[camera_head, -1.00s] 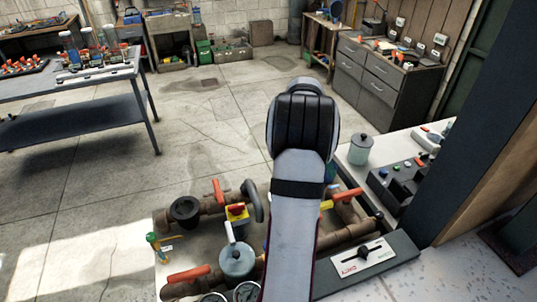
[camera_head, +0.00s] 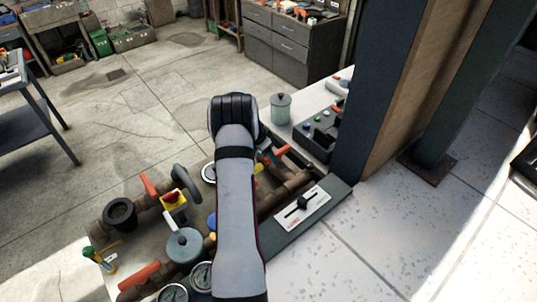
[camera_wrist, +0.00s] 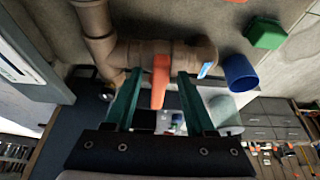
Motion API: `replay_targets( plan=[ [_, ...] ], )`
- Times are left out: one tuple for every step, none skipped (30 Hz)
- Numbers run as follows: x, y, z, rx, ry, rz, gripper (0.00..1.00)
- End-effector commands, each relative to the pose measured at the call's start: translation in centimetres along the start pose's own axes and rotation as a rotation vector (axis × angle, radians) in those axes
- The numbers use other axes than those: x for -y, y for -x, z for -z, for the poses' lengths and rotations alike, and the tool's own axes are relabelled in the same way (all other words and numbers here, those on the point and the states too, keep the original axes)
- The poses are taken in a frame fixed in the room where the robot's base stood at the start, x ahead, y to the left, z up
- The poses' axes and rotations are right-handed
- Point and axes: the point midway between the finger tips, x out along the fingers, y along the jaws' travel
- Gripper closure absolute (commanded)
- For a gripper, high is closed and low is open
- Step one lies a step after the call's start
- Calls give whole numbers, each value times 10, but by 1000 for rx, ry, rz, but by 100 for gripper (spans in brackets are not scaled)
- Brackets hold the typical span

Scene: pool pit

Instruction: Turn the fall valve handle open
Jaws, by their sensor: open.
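An orange valve handle (camera_wrist: 160,80) hangs from a brown pipe (camera_wrist: 135,52) in the wrist view. My gripper (camera_wrist: 161,74) is open, its two green fingers on either side of the handle with a gap on both sides. A small blue-and-white tag (camera_wrist: 206,70) sits on the pipe at the right; I cannot read it. In the head view my arm hides the gripper. An orange handle (camera_head: 277,154) shows just right of my arm. I cannot tell for certain which handle is the fall valve's.
Other orange handles stand on the left pipework, one upright (camera_head: 149,185) and one low in front (camera_head: 140,275). A grey-green lidded pot (camera_head: 184,245) and gauges (camera_head: 173,293) sit beside my arm. A white slider panel (camera_head: 302,204) lies right. A dark pillar (camera_head: 385,90) rises beyond.

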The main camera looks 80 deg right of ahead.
Motion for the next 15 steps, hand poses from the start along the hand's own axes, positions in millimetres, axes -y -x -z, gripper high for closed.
replay_targets(
  plan=[
    [0, 0, 0, 0, 0, 0, 45],
    [0, 0, 0, 0, 0, 0, 45],
    [0, 0, 0, 0, 0, 0, 52],
    [0, 0, 0, 0, 0, 0, 58],
    [0, 0, 0, 0, 0, 0, 63],
    [0, 0, 0, 0, 0, 0, 70],
    [0, 0, 0, 0, 0, -1, 76],
    [0, 0, 0, 0, 0, 0, 81],
    [0, 0, 0, 0, 0, -1, 88],
    [0, 0, 0, 0, 0, -1, 94],
    [0, 0, 0, 0, 0, -1, 99],
    [0, 0, 0, 1, 0, -1, 100],
    [0, 0, 0, 1, 0, -1, 100],
    [0, 1, 0, 1, 0, -1, 100],
    [0, 1, 0, 1, 0, -1, 100]
  ],
)
